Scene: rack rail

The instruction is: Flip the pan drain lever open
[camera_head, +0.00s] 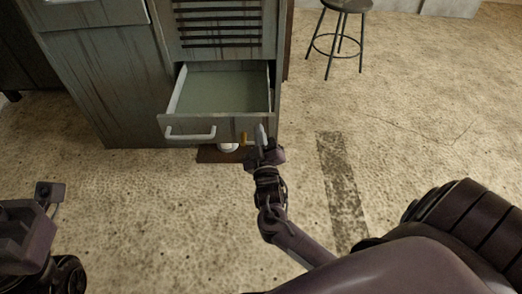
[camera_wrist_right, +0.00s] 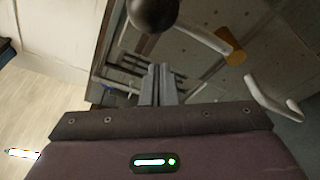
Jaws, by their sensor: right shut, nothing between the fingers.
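The pan drain lever (camera_wrist_right: 207,40) shows in the right wrist view as a pale bar beside an orange-brass fitting (camera_wrist_right: 235,57). A dark round knob (camera_wrist_right: 152,14) appears near the bar's other end. In the head view the brass fitting (camera_head: 244,137) is on the front of the pulled-out pan (camera_head: 178,119). My right gripper (camera_head: 262,133) is just right of the fitting, in front of the pan's right end. Its fingers (camera_wrist_right: 160,72) are together and empty, short of the knob and bar. My left gripper (camera_head: 38,215) is at the lower left; its fingers are unclear.
A pale pull handle (camera_head: 190,135) sits on the pan front's left; it also shows in the right wrist view (camera_wrist_right: 272,100). A white round item (camera_head: 228,147) is below the pan, over a brown mat (camera_head: 208,157). A stool (camera_head: 345,40) stands back right. Floor around is clear.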

